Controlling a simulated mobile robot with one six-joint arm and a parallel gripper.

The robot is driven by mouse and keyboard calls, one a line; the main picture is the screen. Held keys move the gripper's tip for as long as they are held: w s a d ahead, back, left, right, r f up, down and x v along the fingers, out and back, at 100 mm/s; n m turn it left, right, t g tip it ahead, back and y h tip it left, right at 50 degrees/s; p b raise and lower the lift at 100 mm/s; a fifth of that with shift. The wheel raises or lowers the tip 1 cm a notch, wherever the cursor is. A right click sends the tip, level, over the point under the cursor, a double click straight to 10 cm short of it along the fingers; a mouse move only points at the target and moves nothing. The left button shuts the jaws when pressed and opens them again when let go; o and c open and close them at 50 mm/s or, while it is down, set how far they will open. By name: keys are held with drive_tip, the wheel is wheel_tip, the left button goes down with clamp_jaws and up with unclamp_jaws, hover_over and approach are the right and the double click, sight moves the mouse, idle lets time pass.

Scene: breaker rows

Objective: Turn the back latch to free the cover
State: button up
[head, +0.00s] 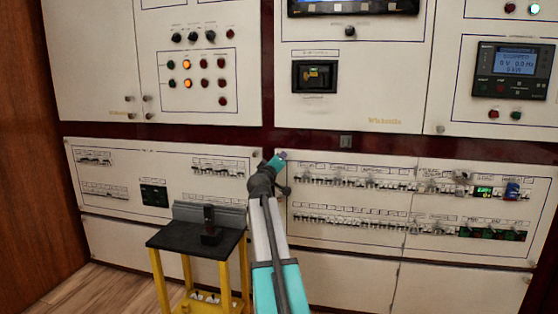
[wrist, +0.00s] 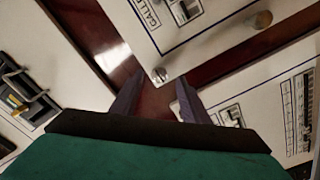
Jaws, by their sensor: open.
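My gripper (head: 282,156) is at the upper left corner of the lower right breaker panel (head: 345,258) in the head view. In the wrist view my gripper (wrist: 157,98) is open, with its two dark fingers apart and nothing between them. A round silver knob (wrist: 160,74) on a white panel corner lies just beyond the fingertips, apart from them. A second, brass-coloured knob (wrist: 262,20) is farther up and right. I cannot tell which part is the back latch, and no cover can be made out for certain.
A yellow stand with a black top (head: 175,238) is left of my arm, with a dark device (head: 210,226) on it. White upper cabinets (head: 90,60) and a dark red strip (head: 210,134) border the panels. Wooden floor (head: 118,280) is free at lower left.

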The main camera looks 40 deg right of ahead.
drive_tip(key=p+v, duration=0.2)
drive_tip(key=v, duration=0.8)
drive_tip(key=shift+s+a, duration=0.2)
drive_tip(key=shift+a, duration=0.15)
drive_tip(key=shift+p, duration=0.3)
